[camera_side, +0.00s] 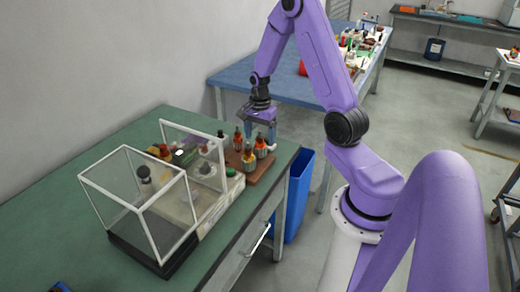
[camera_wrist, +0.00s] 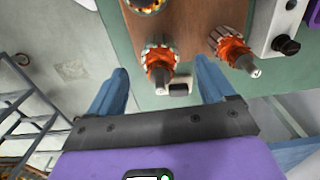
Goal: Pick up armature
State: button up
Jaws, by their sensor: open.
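Several armatures with orange copper windings and dark shafts stand upright on a brown wooden board; one armature (camera_side: 261,147) is at the board's right end in the side view. In the wrist view an armature (camera_wrist: 160,62) lies in line with the gap between my fingers, slightly beyond the fingertips. Another armature (camera_wrist: 233,50) is to its right, and part of a third (camera_wrist: 147,5) shows at the top edge. My gripper (camera_wrist: 160,80), with blue fingers, is open and empty. In the side view my gripper (camera_side: 261,132) is above the board, close to the armatures.
The wooden board (camera_side: 262,171) sits on the green table (camera_side: 75,185). A white-framed clear box (camera_side: 135,200) and a winding machine (camera_side: 205,195) stand to its left. A blue bin (camera_side: 294,200) is beside the table, and a blue table (camera_side: 235,80) stands behind.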

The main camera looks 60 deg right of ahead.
jog(key=shift+f, duration=1.25)
jog(key=c, duration=1.4)
jog(key=shift+r, duration=0.1)
notch_tip(320, 180, up, 10)
jog(key=shift+f, duration=0.1)
